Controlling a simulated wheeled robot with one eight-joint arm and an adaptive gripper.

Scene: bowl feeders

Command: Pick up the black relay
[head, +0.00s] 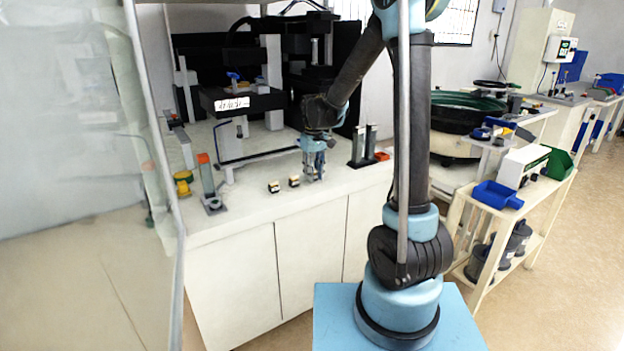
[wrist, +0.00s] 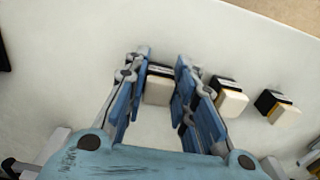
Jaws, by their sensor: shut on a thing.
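Three small relays with cream and black parts show in the wrist view. One black relay (wrist: 158,88) is between the fingers of my gripper (wrist: 160,72), which is shut on its sides. I cannot tell whether it touches the white bench top. A second relay (wrist: 231,101) is just right of the fingers, and a third relay (wrist: 279,108) is farther right. In the head view my gripper (head: 314,172) points down at the bench, and its fingers hide the held relay. The other two relays (head: 274,187) and (head: 294,181) lie to its left.
The white bench (head: 255,205) has clear room in front of the relays. An orange-topped post (head: 207,178) and a yellow part (head: 183,183) stand to the left. Dark uprights (head: 364,147) stand right of my gripper. A black machine fills the back.

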